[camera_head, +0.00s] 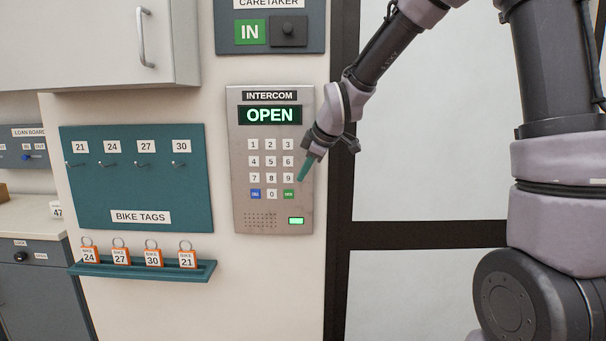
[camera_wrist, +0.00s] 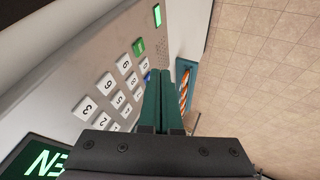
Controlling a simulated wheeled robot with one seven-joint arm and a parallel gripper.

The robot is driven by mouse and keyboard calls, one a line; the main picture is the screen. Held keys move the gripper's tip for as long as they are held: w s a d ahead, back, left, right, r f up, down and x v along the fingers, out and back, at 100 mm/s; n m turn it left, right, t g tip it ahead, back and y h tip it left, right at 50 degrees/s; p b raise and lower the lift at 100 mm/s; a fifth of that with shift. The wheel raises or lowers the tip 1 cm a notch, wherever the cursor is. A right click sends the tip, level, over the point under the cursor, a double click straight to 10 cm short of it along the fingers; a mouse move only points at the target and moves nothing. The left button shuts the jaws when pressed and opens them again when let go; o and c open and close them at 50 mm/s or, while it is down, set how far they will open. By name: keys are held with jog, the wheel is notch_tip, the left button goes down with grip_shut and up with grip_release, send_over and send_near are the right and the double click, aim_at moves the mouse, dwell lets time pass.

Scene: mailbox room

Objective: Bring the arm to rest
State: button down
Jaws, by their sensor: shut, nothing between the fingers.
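My gripper (camera_head: 302,172) is shut and empty, with its green fingertips pointing down and left in front of the intercom keypad. In the wrist view the two green fingers (camera_wrist: 158,100) lie side by side, close to the keypad. I cannot tell whether they touch it. The intercom panel (camera_head: 240,190) is a grey plate on the wall. Its display (camera_head: 270,115) reads OPEN in bright letters. A small lamp (camera_head: 296,220) at the lower right glows green. The green key (camera_head: 289,194) is just below my fingertips in the head view.
A teal bike tags board (camera_head: 140,195) with hooks hangs left of the intercom, above a ledge (camera_head: 140,268) holding several orange tags. The caretaker panel (camera_head: 270,48) is above. A dark door frame (camera_head: 341,240) stands to the right. A cabinet (camera_head: 100,45) juts out at upper left.

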jog(key=s+d+r+m+h, duration=0.1)
jog(key=s+d+r+m, duration=0.4)
jog(key=s+d+m, duration=0.5)
jog(key=s+d+r+m+t+h, duration=0.1)
jog(key=s+d+r+m, duration=0.5)
jog(key=s+d+m, duration=0.4)
jog(key=s+d, duration=0.3)
jog(key=shift+s+r+m, duration=0.2)
jog(key=shift+s+m, duration=0.1)
jog(key=shift+s, duration=0.05)
